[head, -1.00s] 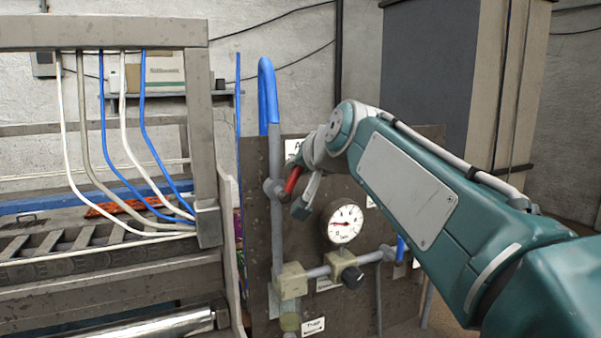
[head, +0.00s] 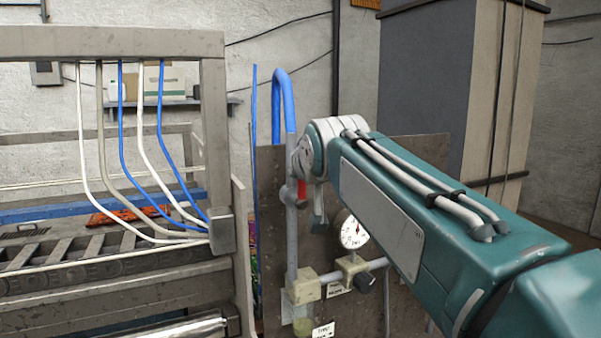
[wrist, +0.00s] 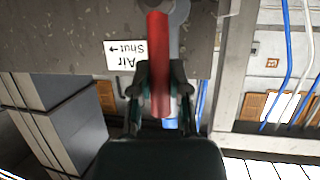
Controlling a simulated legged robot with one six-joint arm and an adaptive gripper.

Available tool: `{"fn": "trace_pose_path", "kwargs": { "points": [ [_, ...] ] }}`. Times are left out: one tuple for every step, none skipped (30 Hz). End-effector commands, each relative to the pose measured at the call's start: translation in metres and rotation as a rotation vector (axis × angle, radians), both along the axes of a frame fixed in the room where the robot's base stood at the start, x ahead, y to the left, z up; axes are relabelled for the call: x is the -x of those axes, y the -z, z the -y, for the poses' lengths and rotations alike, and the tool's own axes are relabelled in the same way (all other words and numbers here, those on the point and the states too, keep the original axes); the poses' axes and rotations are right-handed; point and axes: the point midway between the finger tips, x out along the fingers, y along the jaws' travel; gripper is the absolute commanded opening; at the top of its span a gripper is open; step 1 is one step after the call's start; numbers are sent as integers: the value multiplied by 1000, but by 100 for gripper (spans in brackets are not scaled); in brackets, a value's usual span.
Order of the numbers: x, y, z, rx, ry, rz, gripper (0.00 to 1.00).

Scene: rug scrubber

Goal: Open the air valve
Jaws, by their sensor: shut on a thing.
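The air valve's red handle (head: 302,190) shows in the head view just right of the valve body (head: 289,192) on the grey vertical pipe. Its visible part stands nearly upright there. In the wrist view the red handle (wrist: 158,50) runs down the picture between the two fingers of my gripper (wrist: 162,85). My gripper (head: 311,207) is shut on the handle, and the arm hides part of the panel behind it. A white label (wrist: 126,55) reading "Air Shut" with an arrow appears upside down left of the handle.
A metal-framed machine (head: 215,130) with white and blue hoses stands to the left. A tall grey cabinet (head: 420,80) stands behind right.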

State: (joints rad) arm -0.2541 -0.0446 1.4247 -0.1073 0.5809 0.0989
Motion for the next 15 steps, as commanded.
{"fn": "trace_pose_path", "kwargs": {
  "points": [
    [0,5,-1,4,-2,-12,0],
    [0,5,-1,4,-2,-12,0],
    [0,5,-1,4,-2,-12,0],
    [0,5,-1,4,-2,-12,0],
    [0,5,-1,4,-2,-12,0],
    [0,5,-1,4,-1,-13,0],
    [0,5,-1,4,-1,-13,0],
    [0,6,-1,4,-1,-13,0],
    [0,6,-1,4,-1,-13,0],
    [0,6,-1,4,-1,-13,36],
    [-1,6,-1,4,-1,-13,49],
    [0,5,-1,4,-2,-12,58],
    [0,5,-1,4,-2,-12,58],
    [0,4,-1,4,-2,-11,58],
    [0,4,-1,3,-2,-10,58]
  ]
}}
